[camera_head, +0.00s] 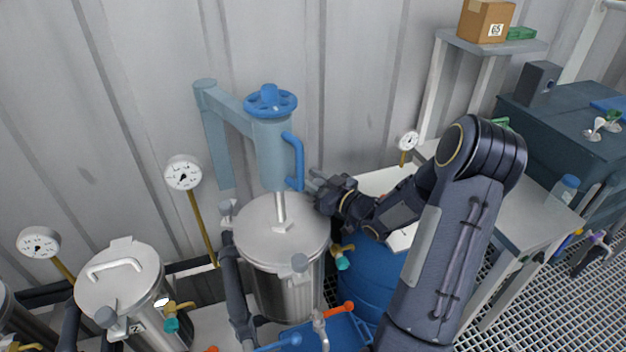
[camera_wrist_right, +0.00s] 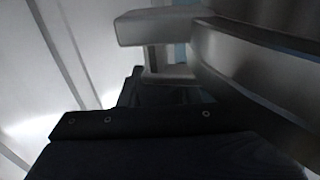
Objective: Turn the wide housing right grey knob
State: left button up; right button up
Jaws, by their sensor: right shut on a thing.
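The wide housing (camera_head: 285,280) is a round steel vessel with a flat lid (camera_head: 262,238) in the middle of the head view. In the right wrist view, pale grey parts (camera_wrist_right: 158,27) show close up and dim, and the knob cannot be made out clearly. My left gripper is not in view.
A blue-grey press column (camera_head: 275,150) with a blue handwheel (camera_head: 270,101) and blue handle (camera_head: 294,162) rises over the lid, left of my gripper. A blue drum (camera_head: 365,278) stands below my right forearm. A smaller vessel (camera_head: 122,275) is at left. Gauges line the wall.

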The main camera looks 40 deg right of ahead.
jog(key=shift+s+a+r+n+g+y+p, duration=0.1)
jog(key=shift+s+a+n+g+y+p, duration=0.45)
jog(key=shift+n+g+y, duration=2.3)
jog(key=shift+s+f+n+g+y+p, duration=0.15)
jog(key=shift+n+g+y+p, duration=0.75)
jog(key=shift+n+g+y, duration=1.7)
jog(key=shift+s+a+r+n+g+y+p, duration=0.15)
jog(key=shift+s+a+n+g+y+p, duration=0.4)
jog(key=shift+n+g+y, duration=2.2)
jog(key=shift+w+d+g+h, duration=0.2)
jog(key=shift+g+h, duration=0.4)
jog(key=shift+g, duration=0.4)
jog(key=o, duration=1)
jog(key=shift+c, duration=0.2)
